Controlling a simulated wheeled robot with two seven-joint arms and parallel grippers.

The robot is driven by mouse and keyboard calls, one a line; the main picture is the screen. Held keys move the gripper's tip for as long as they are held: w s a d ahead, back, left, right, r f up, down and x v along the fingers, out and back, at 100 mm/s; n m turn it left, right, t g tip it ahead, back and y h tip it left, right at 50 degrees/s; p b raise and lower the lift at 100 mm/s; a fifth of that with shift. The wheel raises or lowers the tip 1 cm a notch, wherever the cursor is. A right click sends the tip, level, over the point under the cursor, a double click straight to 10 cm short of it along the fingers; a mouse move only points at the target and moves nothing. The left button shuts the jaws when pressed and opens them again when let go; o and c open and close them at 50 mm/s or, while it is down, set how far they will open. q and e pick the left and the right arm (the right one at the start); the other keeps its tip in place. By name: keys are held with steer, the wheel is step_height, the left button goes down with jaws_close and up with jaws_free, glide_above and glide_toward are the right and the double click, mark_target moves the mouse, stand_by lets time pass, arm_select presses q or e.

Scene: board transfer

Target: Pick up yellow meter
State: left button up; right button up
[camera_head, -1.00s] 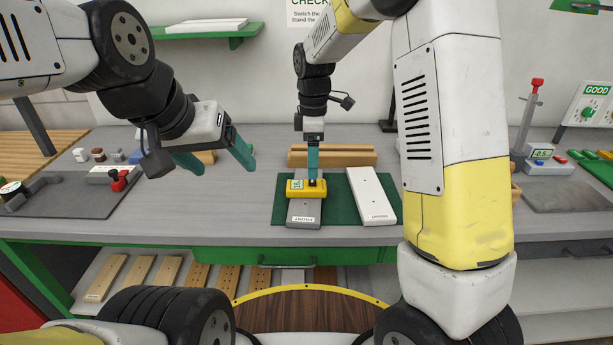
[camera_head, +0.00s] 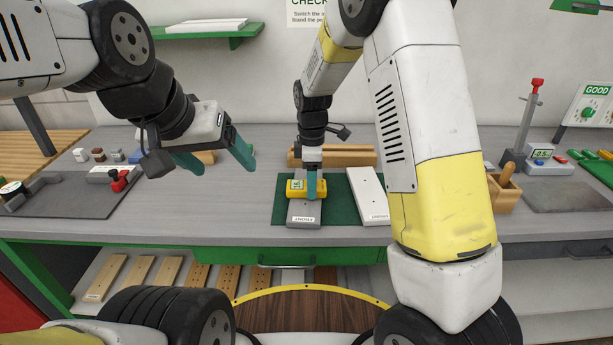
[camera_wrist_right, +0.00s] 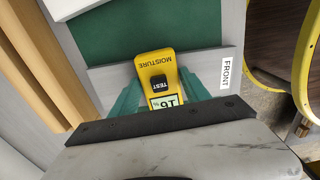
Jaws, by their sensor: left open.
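The yellow meter (camera_head: 298,187) lies on the grey board (camera_head: 304,211) in the head view. In the right wrist view the meter (camera_wrist_right: 155,72) shows "MOISTURE", a black TEST button and a display reading 16 %. My right gripper (camera_head: 312,186) is down at the meter. In the right wrist view its teal fingers (camera_wrist_right: 160,98) stand on both sides of the meter, very close to it; I cannot tell whether they press on it. My left gripper (camera_head: 217,160) is open and empty, above the table to the left of the meter.
Wooden blocks (camera_head: 350,155) stand behind the mat. A wooden box (camera_head: 503,192) and a lever press (camera_head: 527,135) are at right. A dark tray with tools (camera_head: 75,198) is at left.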

jaws_close()
